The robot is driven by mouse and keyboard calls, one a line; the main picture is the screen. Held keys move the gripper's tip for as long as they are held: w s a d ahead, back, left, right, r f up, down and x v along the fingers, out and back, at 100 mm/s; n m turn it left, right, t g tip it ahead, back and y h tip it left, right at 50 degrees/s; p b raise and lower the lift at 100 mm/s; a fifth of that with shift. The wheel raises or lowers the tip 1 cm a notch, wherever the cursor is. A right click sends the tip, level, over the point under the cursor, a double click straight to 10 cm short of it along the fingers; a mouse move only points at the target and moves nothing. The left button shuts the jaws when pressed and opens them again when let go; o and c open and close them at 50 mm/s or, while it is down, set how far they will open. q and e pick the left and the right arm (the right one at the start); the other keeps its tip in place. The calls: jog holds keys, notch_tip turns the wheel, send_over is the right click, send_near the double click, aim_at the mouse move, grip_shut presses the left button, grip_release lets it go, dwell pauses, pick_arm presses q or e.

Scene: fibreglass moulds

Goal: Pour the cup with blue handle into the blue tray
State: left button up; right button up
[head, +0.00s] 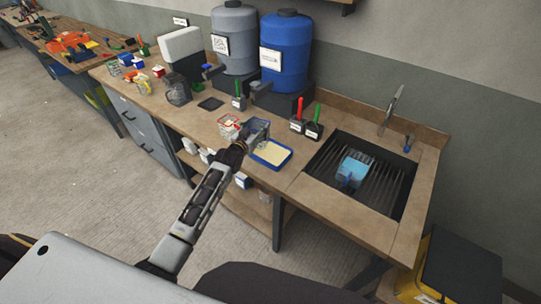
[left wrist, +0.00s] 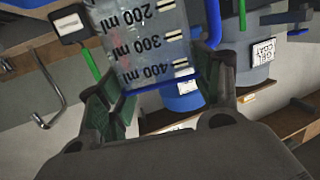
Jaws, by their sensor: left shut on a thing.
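A clear measuring cup (head: 259,129) is held above the bench, at the back edge of the blue tray (head: 286,164). The tray lies flat and has a pale yellow surface inside. My left gripper (head: 244,142) is shut on this cup. In the left wrist view the cup (left wrist: 150,40) fills the space between the green finger pads, with its ml marks, a blue edge and a blue handle (left wrist: 212,35) showing. I cannot tell its exact tilt or what is in it. My right gripper is not in view.
A red-marked clear cup (head: 227,127) stands left of the held cup. Grey (head: 234,45) and blue (head: 286,55) barrels stand behind. Red- and green-handled tools (head: 300,112) stand in dark holders near the sink (head: 385,190), which holds a light-blue container (head: 355,168).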

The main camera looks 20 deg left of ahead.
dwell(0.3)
pick_arm(q)
jog(key=shift+r, duration=2.05)
jog(key=shift+s+f, duration=0.1)
